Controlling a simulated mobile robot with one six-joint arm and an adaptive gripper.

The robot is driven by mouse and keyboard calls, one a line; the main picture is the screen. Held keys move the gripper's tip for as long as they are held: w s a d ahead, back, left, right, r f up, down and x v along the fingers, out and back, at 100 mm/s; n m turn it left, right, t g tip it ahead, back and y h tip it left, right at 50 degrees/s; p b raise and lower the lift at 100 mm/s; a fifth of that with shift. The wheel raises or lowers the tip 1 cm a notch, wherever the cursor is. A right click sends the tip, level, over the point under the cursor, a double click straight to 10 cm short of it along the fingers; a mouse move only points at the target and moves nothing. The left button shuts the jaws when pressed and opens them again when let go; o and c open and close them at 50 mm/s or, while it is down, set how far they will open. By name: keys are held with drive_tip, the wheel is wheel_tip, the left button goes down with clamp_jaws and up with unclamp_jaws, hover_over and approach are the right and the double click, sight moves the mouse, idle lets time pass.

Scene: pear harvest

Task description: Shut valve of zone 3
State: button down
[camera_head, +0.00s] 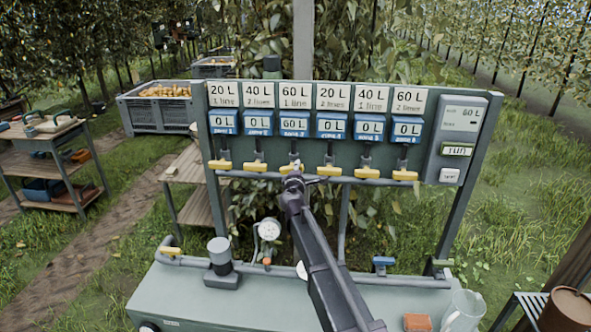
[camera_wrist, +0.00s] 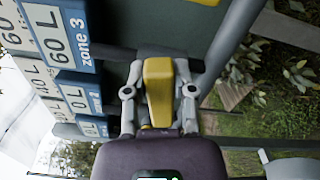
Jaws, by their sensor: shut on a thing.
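The zone 3 valve has a yellow handle (camera_head: 289,168), third from the left in the row under the meter board. My gripper (camera_head: 294,172) is at this handle and hides much of it in the head view. In the wrist view the yellow handle (camera_wrist: 158,88) sits between the two fingers of my gripper (camera_wrist: 159,92), which are closed on its sides. The blue zone 3 meter (camera_head: 294,126) above reads 60 L, and its label also shows in the wrist view (camera_wrist: 78,50). I cannot tell the handle's exact turn.
Neighbouring yellow handles (camera_head: 256,167) and (camera_head: 329,171) sit close on either side, lying crosswise. The other zone meters read 0 L. A grey control box (camera_head: 463,135) with a run label is at the right. A pipe runs below the handles. A bench (camera_head: 220,302) stands in front.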

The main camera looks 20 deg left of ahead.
drive_tip(key=shift+s+f+m, duration=0.1)
drive_tip(key=shift+f+m, duration=0.1)
drive_tip(key=shift+m, duration=0.5)
drive_tip(key=shift+f+m, duration=0.15)
drive_tip(key=shift+m, duration=0.55)
drive_tip(key=shift+c, duration=2.2)
unclamp_jaws()
drive_tip(key=v, duration=1.2)
